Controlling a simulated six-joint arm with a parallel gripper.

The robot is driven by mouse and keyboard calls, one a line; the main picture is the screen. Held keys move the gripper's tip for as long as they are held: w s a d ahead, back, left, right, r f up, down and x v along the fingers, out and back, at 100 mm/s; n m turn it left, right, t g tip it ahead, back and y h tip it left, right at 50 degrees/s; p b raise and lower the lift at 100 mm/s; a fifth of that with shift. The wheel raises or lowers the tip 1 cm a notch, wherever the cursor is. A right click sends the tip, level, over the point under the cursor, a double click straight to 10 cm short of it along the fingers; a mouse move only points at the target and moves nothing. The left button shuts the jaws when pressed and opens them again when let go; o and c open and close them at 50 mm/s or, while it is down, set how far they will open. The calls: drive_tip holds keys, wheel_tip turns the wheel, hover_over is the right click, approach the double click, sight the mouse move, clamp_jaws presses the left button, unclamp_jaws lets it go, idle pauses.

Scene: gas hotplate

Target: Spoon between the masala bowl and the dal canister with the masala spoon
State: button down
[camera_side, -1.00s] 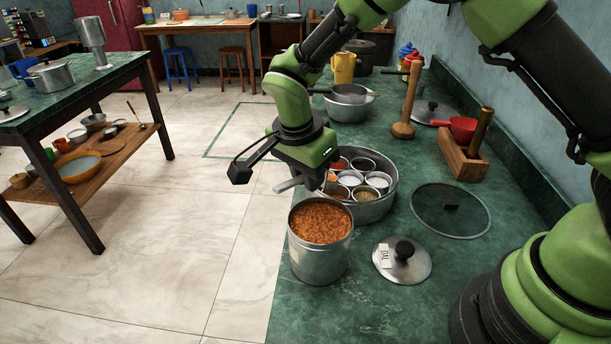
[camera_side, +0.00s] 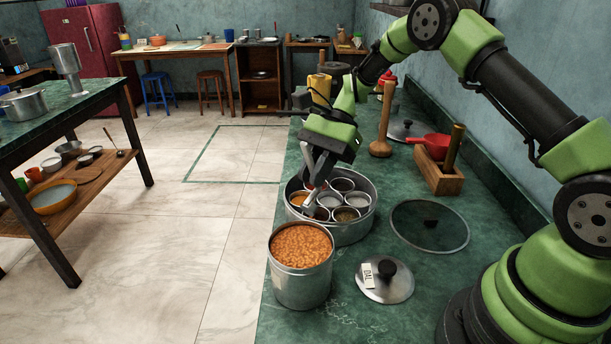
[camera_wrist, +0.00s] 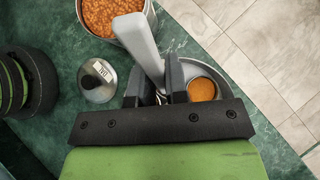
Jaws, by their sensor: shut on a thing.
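The round steel masala tin (camera_side: 348,237) holds several small bowls, some with orange, brown and white contents. The open steel dal canister (camera_side: 300,288), filled with orange-brown dal (camera_side: 302,245), stands just in front of it. My gripper (camera_side: 316,172) is over the left part of the tin, shut on the light grey masala spoon (camera_side: 320,165). The spoon slants down among the bowls; its tip is hard to make out. In the wrist view the spoon (camera_wrist: 141,40) stands between the fingers (camera_wrist: 155,85), beside a bowl of orange powder (camera_wrist: 202,89); its scoop is hidden.
The DAL-labelled lid (camera_side: 398,287) lies right of the canister. A glass lid (camera_side: 425,240) lies right of the tin. Behind are a wooden pestle (camera_side: 383,120), a red pan (camera_side: 436,143) and a wooden block (camera_side: 440,180). The counter's left edge is close to the tin and canister.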

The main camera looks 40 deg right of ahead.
drive_tip(key=shift+w+d+f+g+y, duration=0.15)
drive_tip(key=shift+d+f+y, duration=0.2)
drive_tip(key=shift+d+y, duration=0.65)
drive_tip(key=shift+w+d+f+g+y, duration=0.15)
drive_tip(key=shift+d+f+y, duration=0.35)
drive_tip(key=shift+y, duration=0.75)
drive_tip(key=shift+w+d+f+g+y, duration=0.1)
drive_tip(key=shift+d+f+g+y, duration=0.1)
drive_tip(key=shift+d+y, duration=0.85)
drive_tip(key=shift+a, duration=0.15)
drive_tip(key=shift+s+a+r+h, duration=0.1)
drive_tip(key=shift+a+r+h, duration=0.4)
drive_tip(key=shift+h, duration=0.2)
drive_tip(key=a+h, duration=0.1)
drive_tip(key=h, duration=0.1)
drive_tip(key=a+r+h, duration=0.1)
drive_tip(key=a+h, duration=0.1)
drive_tip(key=a+t+h, duration=0.1)
drive_tip(key=a+h, duration=0.1)
drive_tip(key=shift+s+a+r+h, duration=0.15)
drive_tip(key=shift+s+r+h, duration=0.15)
drive_tip(key=shift+s+r, duration=0.1)
drive_tip(key=a+f+t+h, duration=0.2)
drive_tip(key=a+h, duration=0.4)
drive_tip(key=h, duration=0.6)
drive_tip(key=shift+s+a+f, duration=0.2)
drive_tip(key=shift+s, duration=0.25)
